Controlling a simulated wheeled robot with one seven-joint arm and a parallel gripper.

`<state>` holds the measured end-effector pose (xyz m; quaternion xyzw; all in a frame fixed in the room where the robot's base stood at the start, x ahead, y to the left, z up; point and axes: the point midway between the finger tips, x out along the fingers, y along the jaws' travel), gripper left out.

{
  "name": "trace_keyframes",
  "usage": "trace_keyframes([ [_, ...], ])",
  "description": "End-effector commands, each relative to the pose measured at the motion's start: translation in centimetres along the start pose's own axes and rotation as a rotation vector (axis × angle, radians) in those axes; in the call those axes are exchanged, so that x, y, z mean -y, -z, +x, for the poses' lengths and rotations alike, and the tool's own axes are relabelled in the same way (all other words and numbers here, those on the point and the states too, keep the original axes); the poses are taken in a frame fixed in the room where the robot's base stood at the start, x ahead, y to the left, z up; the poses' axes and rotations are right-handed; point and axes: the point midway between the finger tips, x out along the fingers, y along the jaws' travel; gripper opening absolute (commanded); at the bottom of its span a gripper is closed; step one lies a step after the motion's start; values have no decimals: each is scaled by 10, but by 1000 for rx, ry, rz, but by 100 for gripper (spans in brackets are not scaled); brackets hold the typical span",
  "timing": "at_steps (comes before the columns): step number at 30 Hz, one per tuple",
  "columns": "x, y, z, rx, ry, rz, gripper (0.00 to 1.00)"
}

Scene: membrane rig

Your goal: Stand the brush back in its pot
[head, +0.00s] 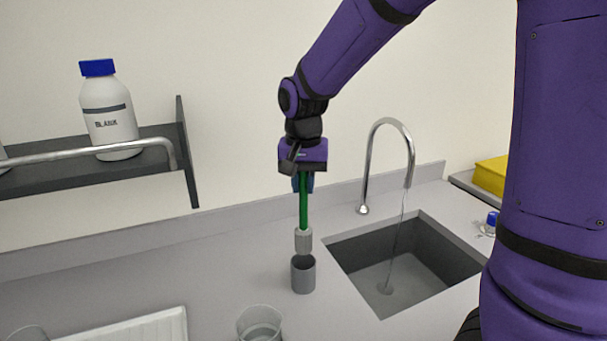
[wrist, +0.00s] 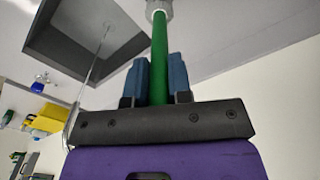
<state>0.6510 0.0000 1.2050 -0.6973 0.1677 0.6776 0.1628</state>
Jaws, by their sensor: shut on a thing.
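My gripper (head: 303,182) points down and is shut on the green handle of the brush (head: 303,208). In the wrist view the blue fingers (wrist: 158,80) stand on either side of the green brush handle (wrist: 159,45). The brush hangs upright with its light grey head (head: 303,241) lowest. The grey pot (head: 303,276) stands on the counter right below the brush head. The head's lower end is at the pot's rim in the picture; I cannot tell whether any of it is inside. The pot does not show clearly in the wrist view.
A sink (head: 400,262) with a running tap (head: 388,125) lies right of the pot. A glass beaker (head: 260,325) stands in front, and a white ribbed tray (head: 130,328) lies front left. A shelf (head: 160,165) at left bears a blue-capped bottle (head: 108,115).

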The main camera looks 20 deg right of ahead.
Motion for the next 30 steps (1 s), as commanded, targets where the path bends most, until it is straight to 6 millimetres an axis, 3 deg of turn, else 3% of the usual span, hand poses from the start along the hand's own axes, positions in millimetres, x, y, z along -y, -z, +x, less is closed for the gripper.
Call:
trace_keyframes([
  [30, 0, -2, 69, 0, 0, 0, 0],
])
